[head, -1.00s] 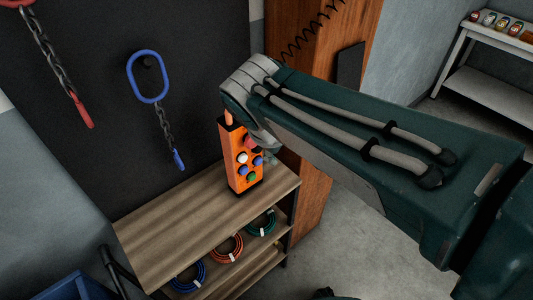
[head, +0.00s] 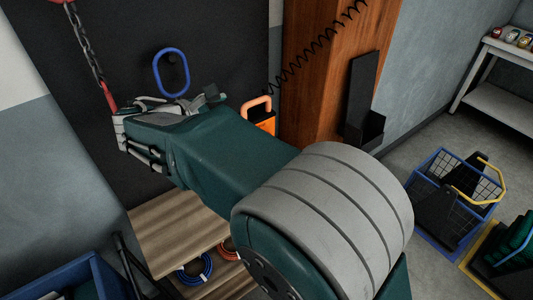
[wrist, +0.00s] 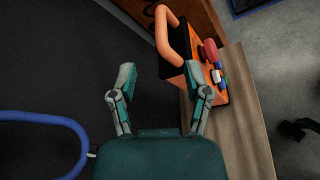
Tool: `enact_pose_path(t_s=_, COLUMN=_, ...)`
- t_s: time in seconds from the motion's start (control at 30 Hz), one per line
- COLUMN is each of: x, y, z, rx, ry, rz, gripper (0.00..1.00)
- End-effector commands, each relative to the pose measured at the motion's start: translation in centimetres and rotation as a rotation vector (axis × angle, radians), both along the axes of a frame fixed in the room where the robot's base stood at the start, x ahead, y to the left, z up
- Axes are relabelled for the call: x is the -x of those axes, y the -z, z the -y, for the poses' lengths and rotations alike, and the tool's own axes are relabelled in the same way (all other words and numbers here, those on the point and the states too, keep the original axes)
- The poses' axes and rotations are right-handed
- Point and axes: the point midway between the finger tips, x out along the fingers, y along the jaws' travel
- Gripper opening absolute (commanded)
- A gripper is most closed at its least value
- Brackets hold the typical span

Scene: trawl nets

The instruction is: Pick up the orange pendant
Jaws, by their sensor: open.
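The orange pendant (head: 261,119) has a loop handle and stands on the wooden shelf top (head: 165,231). My arm hides its lower part in the head view. In the wrist view the pendant (wrist: 214,86) shows red, white and blue buttons, with its orange handle (wrist: 160,38) ahead of the fingertips. My gripper (wrist: 160,72) is open and empty. Its right finger overlaps the pendant's near side in the picture; I cannot tell whether they touch.
A blue ring (head: 171,72) hangs on the dark panel, close to my gripper's left in the wrist view (wrist: 45,120). A red hook (head: 108,97) hangs on a chain. A wooden post (head: 322,80) stands behind the pendant. Coiled cables (head: 194,267) lie below the shelf top.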

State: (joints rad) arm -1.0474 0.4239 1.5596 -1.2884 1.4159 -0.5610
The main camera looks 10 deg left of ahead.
Motion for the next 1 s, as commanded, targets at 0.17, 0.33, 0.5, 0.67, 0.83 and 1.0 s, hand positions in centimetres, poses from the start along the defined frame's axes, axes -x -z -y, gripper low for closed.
enact_pose_path(t_s=0.17, x=-2.6, y=1.0, z=1.6, rx=-0.001, ry=0.005, rz=-0.003, gripper=0.62)
enact_pose_path(t_s=0.33, x=-3.8, y=1.4, z=2.4, rx=-0.003, ry=0.004, rz=-0.002, gripper=0.62)
enact_pose_path(t_s=0.5, x=-5.0, y=1.8, z=3.3, rx=-0.004, ry=0.005, rz=-0.004, gripper=0.62)
enact_pose_path(t_s=0.67, x=-7.0, y=2.6, z=4.5, rx=-0.003, ry=0.006, rz=-0.003, gripper=0.62)
enact_pose_path(t_s=0.83, x=-8.1, y=3.0, z=5.0, rx=-0.004, ry=0.004, rz=-0.003, gripper=0.62)
enact_pose_path(t_s=1.0, x=-8.0, y=3.0, z=4.9, rx=-0.004, ry=0.003, rz=-0.004, gripper=0.54)
